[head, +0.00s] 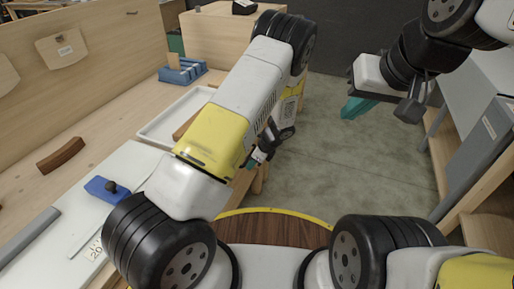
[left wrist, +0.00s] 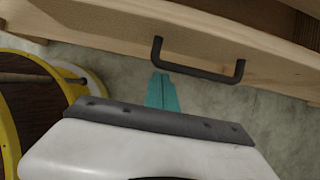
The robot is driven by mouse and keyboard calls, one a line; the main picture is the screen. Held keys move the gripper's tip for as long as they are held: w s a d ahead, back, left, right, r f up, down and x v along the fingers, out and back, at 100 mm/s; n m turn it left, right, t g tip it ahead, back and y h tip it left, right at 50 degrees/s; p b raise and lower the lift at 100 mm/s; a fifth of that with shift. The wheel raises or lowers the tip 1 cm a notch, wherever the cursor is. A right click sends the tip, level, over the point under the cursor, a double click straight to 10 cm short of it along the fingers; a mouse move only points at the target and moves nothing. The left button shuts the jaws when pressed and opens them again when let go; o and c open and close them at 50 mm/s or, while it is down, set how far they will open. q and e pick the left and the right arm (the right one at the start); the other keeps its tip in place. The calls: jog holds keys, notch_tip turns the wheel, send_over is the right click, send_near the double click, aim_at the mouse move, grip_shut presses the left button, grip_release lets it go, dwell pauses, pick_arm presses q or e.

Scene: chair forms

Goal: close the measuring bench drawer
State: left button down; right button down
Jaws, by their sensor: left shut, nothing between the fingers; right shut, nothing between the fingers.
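In the left wrist view a pale wooden drawer front (left wrist: 110,48) crosses the top, with a dark bar handle (left wrist: 198,74) on it. My left gripper (left wrist: 162,92) is shut and empty, its teal fingertips just below the handle's left end in the picture. Whether they touch the front cannot be told. In the head view my left gripper (head: 252,163) is low beside the measuring bench (head: 95,180), and my left arm hides most of the drawer; how far it stands out is unclear. My right gripper (head: 354,108) is shut and empty over the floor at right.
A grey-panelled wooden unit (head: 480,140) stands at right. The floor (head: 345,165) between is clear.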

pick_arm(q)
jog(key=a, duration=0.1)
jog(key=w+a, duration=0.1)
jog(key=a, duration=0.3)
jog(key=shift+w, duration=0.3)
jog(key=shift+r, duration=0.1)
